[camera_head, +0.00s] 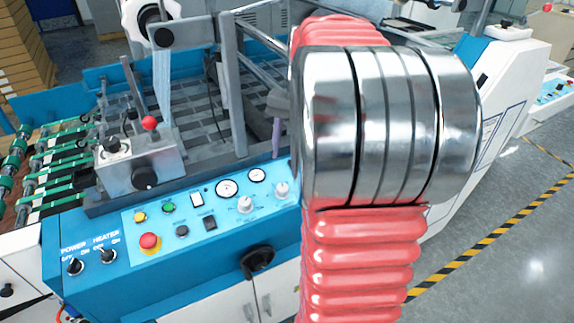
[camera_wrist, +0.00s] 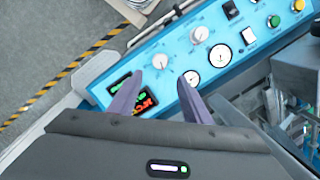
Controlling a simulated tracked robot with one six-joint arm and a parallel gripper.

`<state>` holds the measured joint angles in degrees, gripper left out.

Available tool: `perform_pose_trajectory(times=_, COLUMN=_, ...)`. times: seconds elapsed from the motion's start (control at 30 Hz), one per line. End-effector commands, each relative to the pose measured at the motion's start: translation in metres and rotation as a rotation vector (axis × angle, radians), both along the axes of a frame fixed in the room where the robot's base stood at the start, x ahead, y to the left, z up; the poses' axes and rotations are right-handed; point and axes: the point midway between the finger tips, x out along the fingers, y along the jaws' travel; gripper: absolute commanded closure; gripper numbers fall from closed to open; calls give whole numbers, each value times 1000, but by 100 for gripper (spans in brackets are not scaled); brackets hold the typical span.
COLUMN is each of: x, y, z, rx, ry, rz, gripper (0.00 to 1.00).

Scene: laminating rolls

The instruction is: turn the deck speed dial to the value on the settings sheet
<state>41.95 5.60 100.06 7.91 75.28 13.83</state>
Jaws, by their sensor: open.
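A blue control panel (camera_head: 215,222) carries two pale round dials, a left one (camera_head: 245,205) and a right one (camera_head: 281,190). In the wrist view they are the upper dial (camera_wrist: 198,36) and the lower dial (camera_wrist: 160,61). Labels are too small to read, so I cannot tell which is deck speed. My gripper (camera_wrist: 161,79) is open and empty. Its purple fingers point at the panel, with the lower dial just past the gap between their tips; contact is not visible. In the head view, my arm hides most of the gripper. I cannot identify a settings sheet.
Two gauges (camera_head: 227,188) (camera_head: 257,175) sit close to the dials. A red mushroom button (camera_head: 149,241) and switches (camera_head: 210,223) are left of them. Lit displays (camera_wrist: 147,102) lie near the left finger. A metal bracket with a red-knobbed lever (camera_head: 149,123) rises behind the panel.

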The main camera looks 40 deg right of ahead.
Motion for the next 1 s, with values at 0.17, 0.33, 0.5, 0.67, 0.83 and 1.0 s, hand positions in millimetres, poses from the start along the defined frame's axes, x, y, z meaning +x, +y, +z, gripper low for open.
perform_pose_trajectory(times=0.17, x=-1, y=-3, z=20, rx=-1, ry=-1, rz=0, gripper=56)
perform_pose_trajectory(times=0.33, x=-2, y=-3, z=25, rx=0, ry=0, rz=0, gripper=56)
perform_pose_trajectory(times=0.5, x=-2, y=-3, z=25, rx=0, ry=0, rz=0, gripper=56)
perform_pose_trajectory(times=0.67, x=-2, y=-3, z=25, rx=0, ry=0, rz=0, gripper=56)
perform_pose_trajectory(times=0.83, x=-2, y=-3, z=25, rx=0, ry=0, rz=0, gripper=56)
perform_pose_trajectory(times=1.0, x=1, y=-7, z=25, rx=-18, ry=-16, rz=19, gripper=56)
